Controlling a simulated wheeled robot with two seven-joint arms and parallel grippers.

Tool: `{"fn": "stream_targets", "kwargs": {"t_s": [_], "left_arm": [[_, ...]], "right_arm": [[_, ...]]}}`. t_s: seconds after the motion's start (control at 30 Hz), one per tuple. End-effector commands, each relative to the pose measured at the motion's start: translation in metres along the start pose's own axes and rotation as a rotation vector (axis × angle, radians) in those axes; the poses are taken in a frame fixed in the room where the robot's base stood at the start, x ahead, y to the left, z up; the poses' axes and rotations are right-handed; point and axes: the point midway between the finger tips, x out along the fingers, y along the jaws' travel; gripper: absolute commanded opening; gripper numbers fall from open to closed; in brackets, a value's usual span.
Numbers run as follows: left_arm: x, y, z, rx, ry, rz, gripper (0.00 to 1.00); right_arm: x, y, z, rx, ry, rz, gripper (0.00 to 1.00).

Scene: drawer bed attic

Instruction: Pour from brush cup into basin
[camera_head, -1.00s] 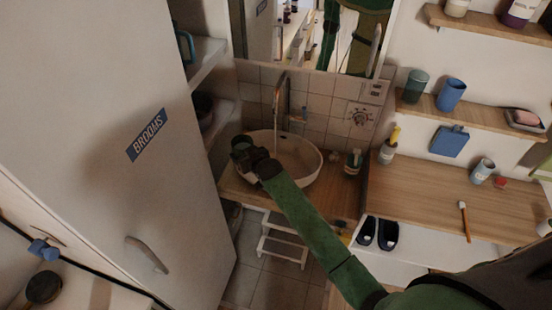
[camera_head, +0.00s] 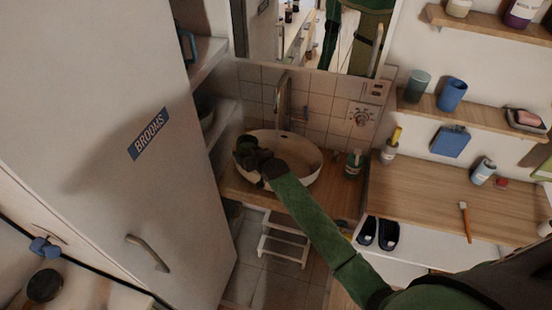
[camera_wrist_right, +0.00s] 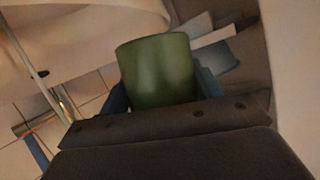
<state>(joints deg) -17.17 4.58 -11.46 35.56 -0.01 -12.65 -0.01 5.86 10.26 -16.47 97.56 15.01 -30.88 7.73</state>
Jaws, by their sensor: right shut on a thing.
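The basin (camera_head: 309,167) is a pale oval bowl on the wooden counter below the mirror. My right arm reaches across to it, and my right gripper (camera_head: 248,150) is over its left rim. In the right wrist view my right gripper (camera_wrist_right: 160,93) is shut on a green cup (camera_wrist_right: 158,68), with a blue finger on each side of it. The cup's contents are hidden. In the head view the cup cannot be told apart from the dark gripper. A pale curved surface, probably the basin (camera_wrist_right: 85,25), fills the wrist view's upper left. My left gripper is not in view.
A tall faucet (camera_head: 284,98) stands behind the basin. A dark bottle (camera_head: 353,165) stands to its right. A tall cabinet marked BROOMS (camera_head: 150,200) stands close on the left. A white step stool (camera_head: 284,240) is below the counter.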

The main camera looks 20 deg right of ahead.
Motion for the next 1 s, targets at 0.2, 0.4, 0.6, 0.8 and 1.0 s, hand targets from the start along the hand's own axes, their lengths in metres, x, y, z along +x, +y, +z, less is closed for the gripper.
{"fn": "stream_targets", "kwargs": {"t_s": [0.2,0.4,0.6,0.8,1.0], "left_arm": [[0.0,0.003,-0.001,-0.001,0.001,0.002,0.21],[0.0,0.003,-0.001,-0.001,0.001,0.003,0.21],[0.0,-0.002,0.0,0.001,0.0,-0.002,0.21],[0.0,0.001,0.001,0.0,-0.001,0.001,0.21],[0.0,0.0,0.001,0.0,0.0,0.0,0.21]], "right_arm": [[0.0,0.007,0.002,0.098,0.015,-0.041,0.35],[0.0,0.015,0.005,0.188,0.027,-0.078,0.35],[0.0,0.021,0.008,0.279,0.04,-0.116,0.35],[0.0,0.023,0.009,0.306,0.045,-0.127,0.35],[0.0,0.025,0.009,0.332,0.048,-0.138,0.35]]}}
